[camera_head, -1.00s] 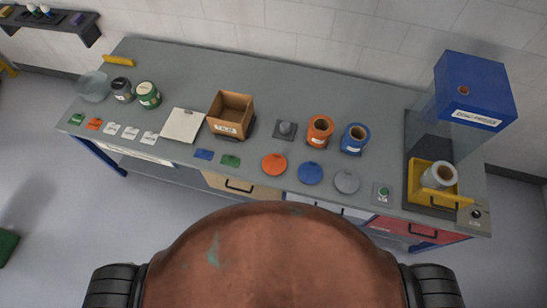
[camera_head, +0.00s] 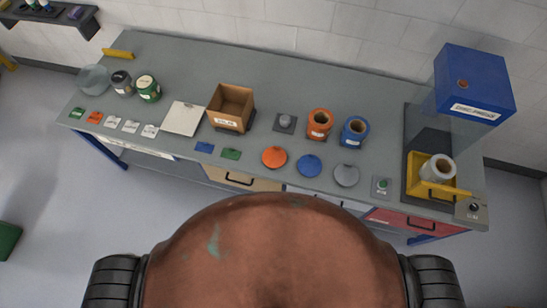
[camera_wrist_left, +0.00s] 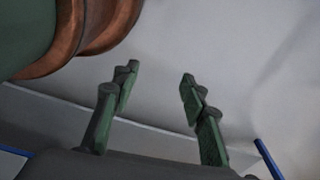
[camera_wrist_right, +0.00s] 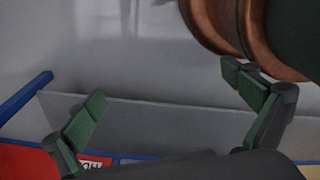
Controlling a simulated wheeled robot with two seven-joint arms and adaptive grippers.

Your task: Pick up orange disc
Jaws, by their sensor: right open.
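The orange disc (camera_head: 274,157) lies flat near the front edge of the grey bench (camera_head: 300,75) in the head view, to the left of a blue disc (camera_head: 309,165) and a grey disc (camera_head: 346,175). Neither gripper shows in the head view. My left gripper (camera_wrist_left: 160,82) is open and empty in the left wrist view, with floor behind it. My right gripper (camera_wrist_right: 165,88) is open and empty in the right wrist view, its fingers wide apart. The orange disc is in neither wrist view.
Behind the discs stand an orange roller (camera_head: 319,124), a blue roller (camera_head: 354,131) and a cardboard box (camera_head: 231,106). A blue press (camera_head: 474,85) with a yellow tray (camera_head: 418,177) stands at the right. Blue and green cards lie left of the orange disc. The bench's back middle is clear.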

